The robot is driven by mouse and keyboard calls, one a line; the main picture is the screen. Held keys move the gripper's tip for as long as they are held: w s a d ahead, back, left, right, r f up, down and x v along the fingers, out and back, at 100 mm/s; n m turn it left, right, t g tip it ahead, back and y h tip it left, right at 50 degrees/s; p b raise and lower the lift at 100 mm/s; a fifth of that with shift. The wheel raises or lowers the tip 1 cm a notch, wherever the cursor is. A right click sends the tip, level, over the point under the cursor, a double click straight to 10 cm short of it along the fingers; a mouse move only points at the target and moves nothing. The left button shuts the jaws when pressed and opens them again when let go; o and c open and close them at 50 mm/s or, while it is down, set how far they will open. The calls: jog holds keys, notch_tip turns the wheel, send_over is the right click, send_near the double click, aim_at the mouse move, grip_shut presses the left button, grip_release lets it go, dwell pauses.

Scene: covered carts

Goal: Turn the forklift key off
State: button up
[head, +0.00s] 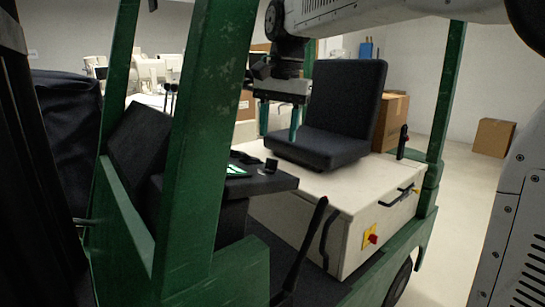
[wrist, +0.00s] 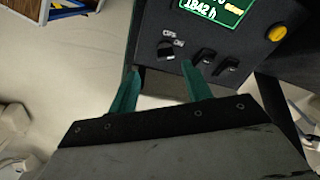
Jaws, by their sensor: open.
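The forklift key switch (wrist: 167,51) is a small dark knob on the black console, with OFF and ON printed beside it, in the wrist view. I cannot tell which mark the key points to. My gripper (wrist: 160,73) is open and empty, its two green fingers spread just below the key in that view. In the head view my gripper (head: 279,130) hangs pointing down above the console (head: 262,184), clear of it. The key is too small to make out clearly there.
The console carries a lit display (wrist: 215,10) reading 1842 h, two rocker switches (wrist: 216,65) and a yellow button (wrist: 277,33). A black seat (head: 335,105) stands behind. Green posts (head: 207,120) and a black lever (head: 305,245) frame the cab. Cardboard boxes (head: 493,138) stand beyond.

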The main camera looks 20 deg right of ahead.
aim_at(272, 164)
jog(key=shift+w, duration=0.5)
jog(key=shift+w+a+f, duration=0.1)
jog(key=shift+f, duration=0.1)
jog(key=f, duration=0.7)
jog(key=shift+w+a, duration=0.2)
jog(key=shift+a, duration=0.05)
jog(key=c, duration=1)
